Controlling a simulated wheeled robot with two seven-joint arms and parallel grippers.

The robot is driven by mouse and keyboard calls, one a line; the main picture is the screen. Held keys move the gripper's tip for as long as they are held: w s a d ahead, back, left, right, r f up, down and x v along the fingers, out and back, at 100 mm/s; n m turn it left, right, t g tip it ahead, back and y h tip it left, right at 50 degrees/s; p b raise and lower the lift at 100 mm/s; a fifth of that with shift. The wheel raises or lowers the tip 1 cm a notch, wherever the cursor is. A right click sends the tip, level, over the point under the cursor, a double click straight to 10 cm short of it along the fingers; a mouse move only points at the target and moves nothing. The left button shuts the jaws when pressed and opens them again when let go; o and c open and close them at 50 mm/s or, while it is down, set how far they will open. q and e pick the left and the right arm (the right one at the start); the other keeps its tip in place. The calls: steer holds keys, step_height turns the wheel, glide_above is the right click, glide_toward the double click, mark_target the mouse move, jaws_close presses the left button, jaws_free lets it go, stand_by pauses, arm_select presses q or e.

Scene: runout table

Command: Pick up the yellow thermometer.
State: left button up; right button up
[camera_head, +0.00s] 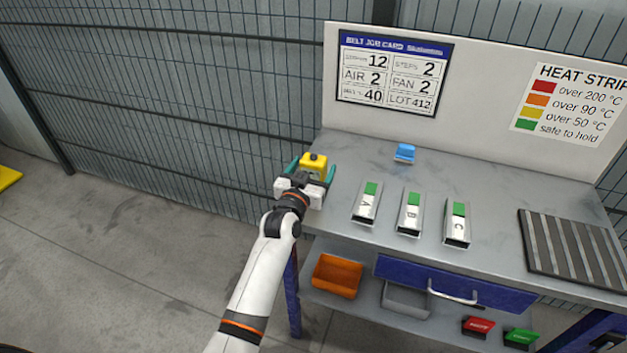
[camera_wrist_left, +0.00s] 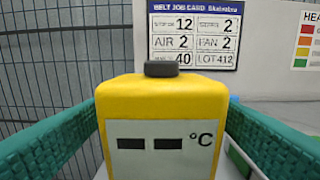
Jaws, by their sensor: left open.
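The yellow thermometer (camera_head: 314,164) stands at the left end of the grey runout table (camera_head: 456,174). In the left wrist view the thermometer (camera_wrist_left: 160,100) fills the middle, with a dark knob on top and a pale display marked with two dashes and °C. My left gripper (camera_head: 309,172) is open, with one green finger on each side of the thermometer. In the left wrist view the fingers of my left gripper (camera_wrist_left: 160,140) flank it; whether they touch it I cannot tell. The thermometer's lower part is hidden by the gripper in the head view. My right gripper is not in view.
Metal pieces A (camera_head: 367,202), B (camera_head: 411,213) and C (camera_head: 457,223) with green strips lie right of the gripper. A blue object (camera_head: 405,153) sits behind them. A ribbed dark mat (camera_head: 575,248) lies at right. An orange bin (camera_head: 337,275) is on the lower shelf.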

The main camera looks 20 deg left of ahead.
arm_select(q)
steer(key=shift+w, duration=1.4)
steer(key=c, duration=1.1)
steer(key=shift+o, duration=0.2)
steer(key=shift+r, duration=0.1)
step_height(320, 180, up, 10)
steer(key=shift+f, duration=0.1)
